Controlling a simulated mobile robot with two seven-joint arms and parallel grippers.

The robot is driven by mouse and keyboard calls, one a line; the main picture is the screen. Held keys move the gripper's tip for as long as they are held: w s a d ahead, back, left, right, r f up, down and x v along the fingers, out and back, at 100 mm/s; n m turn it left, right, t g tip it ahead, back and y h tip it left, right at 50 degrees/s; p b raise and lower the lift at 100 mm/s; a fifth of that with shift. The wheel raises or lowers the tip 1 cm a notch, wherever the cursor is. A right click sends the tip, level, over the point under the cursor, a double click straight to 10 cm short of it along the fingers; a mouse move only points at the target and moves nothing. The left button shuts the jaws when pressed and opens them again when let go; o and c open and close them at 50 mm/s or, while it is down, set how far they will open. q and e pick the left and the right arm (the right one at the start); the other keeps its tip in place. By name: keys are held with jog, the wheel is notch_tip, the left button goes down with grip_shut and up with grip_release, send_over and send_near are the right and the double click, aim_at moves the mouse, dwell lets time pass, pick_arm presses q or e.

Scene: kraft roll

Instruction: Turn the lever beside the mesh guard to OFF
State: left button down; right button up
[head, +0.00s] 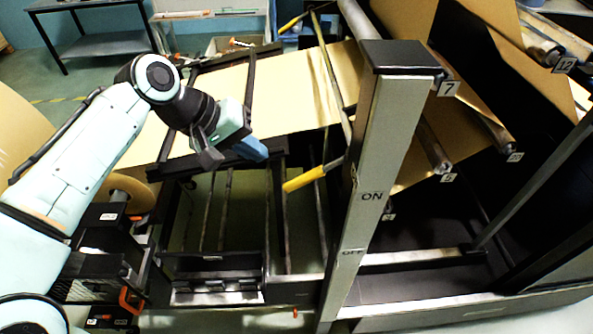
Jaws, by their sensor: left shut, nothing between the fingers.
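A lever with a yellow grip (304,180) sticks out to the left from the pale upright post (379,140), tilted slightly down toward its free end. The post carries an ON label (371,196) and, lower, an OFF label (352,251). I cannot tell from this angle which label the lever matches. The mesh guard cannot be clearly made out; dark bars stand left of the post. My left gripper (250,149) is shut and empty, up and to the left of the yellow grip, apart from it. My right gripper is not in view.
A brown paper web (290,92) runs behind my left gripper. Numbered rollers (434,150) lie right of the post. A second yellow handle (291,23) is at the top. A large kraft roll (22,130) stands at the left. A dark table (97,42) is at the back left.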

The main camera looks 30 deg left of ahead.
aim_at(298, 183)
pick_arm(q)
jog(key=b+x, duration=0.1)
jog(key=x, duration=1.1)
jog(key=shift+r, duration=0.1)
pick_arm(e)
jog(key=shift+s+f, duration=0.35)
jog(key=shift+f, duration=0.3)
